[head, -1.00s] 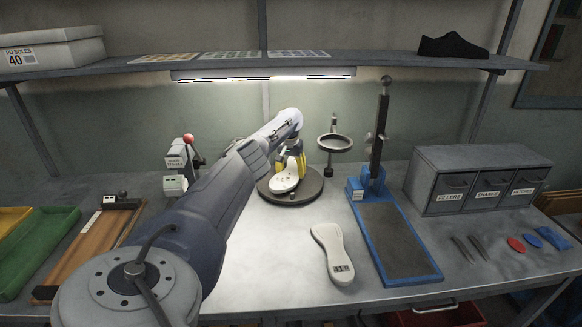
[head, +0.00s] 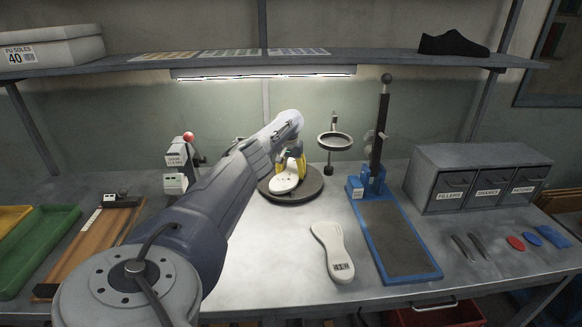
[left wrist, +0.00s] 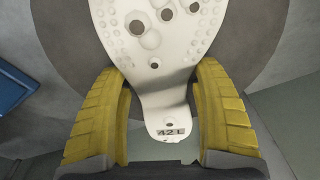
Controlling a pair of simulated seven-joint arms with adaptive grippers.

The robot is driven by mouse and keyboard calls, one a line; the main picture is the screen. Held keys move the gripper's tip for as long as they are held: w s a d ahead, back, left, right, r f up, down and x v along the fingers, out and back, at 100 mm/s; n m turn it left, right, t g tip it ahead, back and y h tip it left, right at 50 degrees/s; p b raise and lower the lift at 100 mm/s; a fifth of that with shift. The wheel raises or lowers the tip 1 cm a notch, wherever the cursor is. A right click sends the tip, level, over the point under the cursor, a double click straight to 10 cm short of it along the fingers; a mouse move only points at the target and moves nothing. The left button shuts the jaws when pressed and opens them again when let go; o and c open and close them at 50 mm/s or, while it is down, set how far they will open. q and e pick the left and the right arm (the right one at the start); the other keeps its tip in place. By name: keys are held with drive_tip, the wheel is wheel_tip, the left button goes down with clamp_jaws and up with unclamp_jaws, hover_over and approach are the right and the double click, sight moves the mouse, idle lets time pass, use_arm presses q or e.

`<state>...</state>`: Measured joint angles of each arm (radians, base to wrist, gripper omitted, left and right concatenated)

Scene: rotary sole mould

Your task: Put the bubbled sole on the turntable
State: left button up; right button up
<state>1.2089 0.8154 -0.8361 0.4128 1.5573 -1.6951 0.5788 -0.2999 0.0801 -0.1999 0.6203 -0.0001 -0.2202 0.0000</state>
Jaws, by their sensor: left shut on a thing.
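The bubbled sole (head: 284,182) is white and lies over the round dark turntable (head: 313,191) at the back middle of the bench. In the left wrist view the sole (left wrist: 165,60) shows round bubbles, several dark holes and a "42 L" label at its narrow end. My left gripper (head: 291,168) is at the sole, its yellow fingers (left wrist: 162,78) shut on both sides of the narrow part. The grey turntable surface (left wrist: 265,35) lies behind the sole. I cannot tell whether the sole touches it. My right gripper is not in view.
Another white sole (head: 331,250) lies on the bench in front. A grey drawer unit (head: 475,178) is at the right.

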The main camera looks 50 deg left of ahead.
use_arm(q)
drive_tip(key=shift+f, duration=0.5)
drive_tip(key=o, duration=1.6)
drive_tip(key=shift+c, duration=0.2)
